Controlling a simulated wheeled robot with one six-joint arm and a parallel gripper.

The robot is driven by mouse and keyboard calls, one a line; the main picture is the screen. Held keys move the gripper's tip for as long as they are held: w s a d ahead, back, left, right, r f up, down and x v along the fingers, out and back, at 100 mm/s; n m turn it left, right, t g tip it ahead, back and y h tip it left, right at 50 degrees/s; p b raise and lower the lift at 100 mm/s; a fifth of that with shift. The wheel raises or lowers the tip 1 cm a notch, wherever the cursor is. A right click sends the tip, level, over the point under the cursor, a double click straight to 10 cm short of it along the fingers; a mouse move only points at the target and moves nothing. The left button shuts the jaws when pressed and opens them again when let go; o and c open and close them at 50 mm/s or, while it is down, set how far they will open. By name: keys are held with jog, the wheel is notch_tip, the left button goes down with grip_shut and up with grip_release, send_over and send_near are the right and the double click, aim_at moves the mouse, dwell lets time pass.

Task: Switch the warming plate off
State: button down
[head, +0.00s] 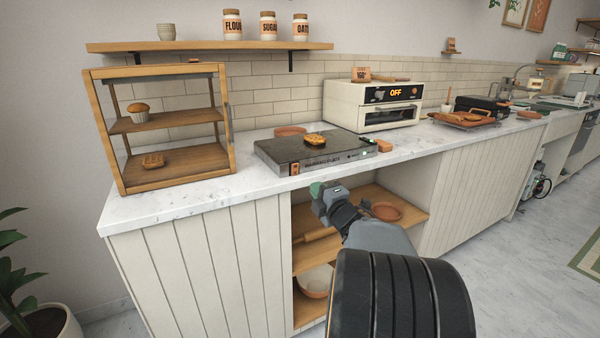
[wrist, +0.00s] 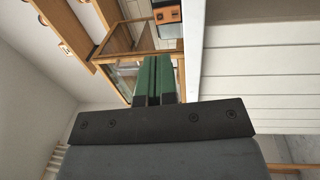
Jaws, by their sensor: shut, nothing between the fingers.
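The warming plate (head: 275,150) is a flat dark slab on the marble counter, with a waffle (head: 315,140) on top. Its front face has lettering, an orange label at the left end and small controls at the right end, where a tiny green light (head: 364,153) shows. The switch is too small to read. My gripper (head: 316,189) is in front of the counter edge, below and apart from the plate. Its green fingers (wrist: 153,78) are together and empty in the wrist view.
A wooden display case (head: 160,130) with pastries stands left of the plate. A cream oven (head: 374,104) reading OFF stands behind it to the right. A small orange-brown block (head: 384,146) sits by the plate's right end. Open shelves (head: 360,205) with bowls are below the counter.

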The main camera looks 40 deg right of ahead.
aim_at(296, 166)
jog(key=w, duration=0.3)
jog(key=w+d+r, duration=0.1)
jog(key=w, duration=0.6)
jog(key=shift+w+d+r, duration=0.15)
jog(key=shift+w+d, duration=0.05)
